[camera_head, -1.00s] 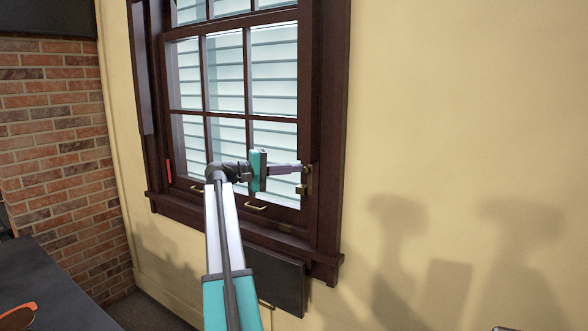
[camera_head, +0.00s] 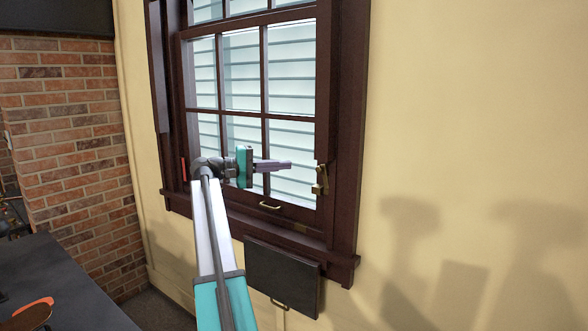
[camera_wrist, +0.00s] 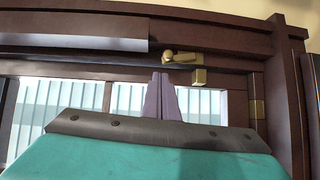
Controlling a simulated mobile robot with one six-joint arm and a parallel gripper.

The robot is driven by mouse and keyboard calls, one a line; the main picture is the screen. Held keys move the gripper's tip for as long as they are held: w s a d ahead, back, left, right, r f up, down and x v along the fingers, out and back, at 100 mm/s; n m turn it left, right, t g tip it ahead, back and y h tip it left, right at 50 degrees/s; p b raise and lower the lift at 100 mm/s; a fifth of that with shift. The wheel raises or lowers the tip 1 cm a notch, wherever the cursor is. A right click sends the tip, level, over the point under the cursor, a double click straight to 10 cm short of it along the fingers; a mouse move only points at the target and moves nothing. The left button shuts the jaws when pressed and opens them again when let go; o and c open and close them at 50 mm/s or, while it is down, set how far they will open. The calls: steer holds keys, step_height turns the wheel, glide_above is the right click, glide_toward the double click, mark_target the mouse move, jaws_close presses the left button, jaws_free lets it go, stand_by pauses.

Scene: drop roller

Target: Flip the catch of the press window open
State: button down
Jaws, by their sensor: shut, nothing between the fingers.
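The press window (camera_head: 247,118) has a dark wood frame and several glass panes. Its brass catch (camera_head: 320,180) sits on the right side of the frame, low down. In the wrist view the brass catch (camera_wrist: 181,57) shows at the top, with a knob at its left end. My gripper (camera_head: 289,164) is shut and empty, its purple fingers pointing right. In the head view the fingertips end left of the catch, with a visible gap. In the wrist view my gripper (camera_wrist: 161,76) shows with its tips just below and left of the catch.
A brass handle (camera_head: 270,206) is on the lower sash. A dark panel (camera_head: 281,275) hangs below the sill. A dark counter (camera_head: 65,285) stands at the lower left by a brick wall (camera_head: 70,130). The yellow wall on the right is bare.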

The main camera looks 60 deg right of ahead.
steer(key=v, duration=0.4)
steer(key=shift+r, duration=0.1)
steer(key=shift+s, duration=0.15)
stand_by(0.4)
